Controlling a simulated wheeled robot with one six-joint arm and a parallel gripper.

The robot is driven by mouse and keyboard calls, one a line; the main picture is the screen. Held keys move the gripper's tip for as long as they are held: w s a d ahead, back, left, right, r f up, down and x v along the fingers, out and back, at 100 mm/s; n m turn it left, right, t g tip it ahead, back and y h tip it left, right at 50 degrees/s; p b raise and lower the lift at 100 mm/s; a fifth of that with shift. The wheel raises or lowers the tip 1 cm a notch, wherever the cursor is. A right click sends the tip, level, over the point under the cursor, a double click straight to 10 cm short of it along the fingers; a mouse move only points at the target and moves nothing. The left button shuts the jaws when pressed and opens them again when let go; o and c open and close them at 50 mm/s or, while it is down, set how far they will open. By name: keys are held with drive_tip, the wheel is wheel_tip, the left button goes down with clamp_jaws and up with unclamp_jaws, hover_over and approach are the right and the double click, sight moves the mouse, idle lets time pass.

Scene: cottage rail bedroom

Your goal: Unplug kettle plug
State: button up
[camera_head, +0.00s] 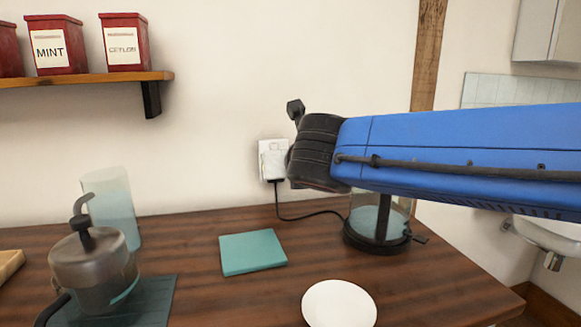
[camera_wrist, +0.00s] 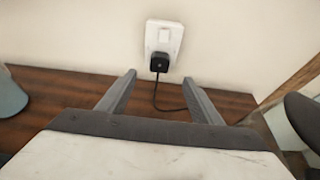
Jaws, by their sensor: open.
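A black plug (camera_wrist: 159,63) sits in the lower part of a white wall socket (camera_wrist: 163,38) in the wrist view. Its black cord hangs down and curves right. The socket (camera_head: 270,155) shows in the head view, where the cord runs along the counter to a glass kettle (camera_head: 364,218) with a black base, partly hidden behind my arm. My gripper (camera_wrist: 160,77) is open and empty. In the wrist view its two fingers appear on either side of the cord, just below the plug. Their distance from the wall is hard to tell.
The wooden counter (camera_head: 215,295) holds a teal square (camera_head: 252,252), a white plate (camera_head: 339,304), a metal pot (camera_head: 95,268) on a dark mat and a pale glass cylinder (camera_head: 112,205). A shelf (camera_head: 90,78) with red tins is at upper left. A sink (camera_head: 553,237) is at right.

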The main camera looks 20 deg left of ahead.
drive_tip(key=x, duration=1.1)
drive_tip(key=shift+w, duration=0.3)
drive_tip(key=shift+a, duration=0.1)
drive_tip(key=c, duration=1.1)
drive_tip(key=shift+s, duration=0.1)
drive_tip(key=shift+c, duration=0.2)
drive_tip(key=shift+s+d, duration=0.5)
drive_tip(key=shift+s, duration=0.25)
drive_tip(key=shift+s+d, duration=0.45)
drive_tip(key=shift+s, duration=0.35)
drive_tip(key=shift+s+d, duration=0.5)
drive_tip(key=shift+s, duration=0.25)
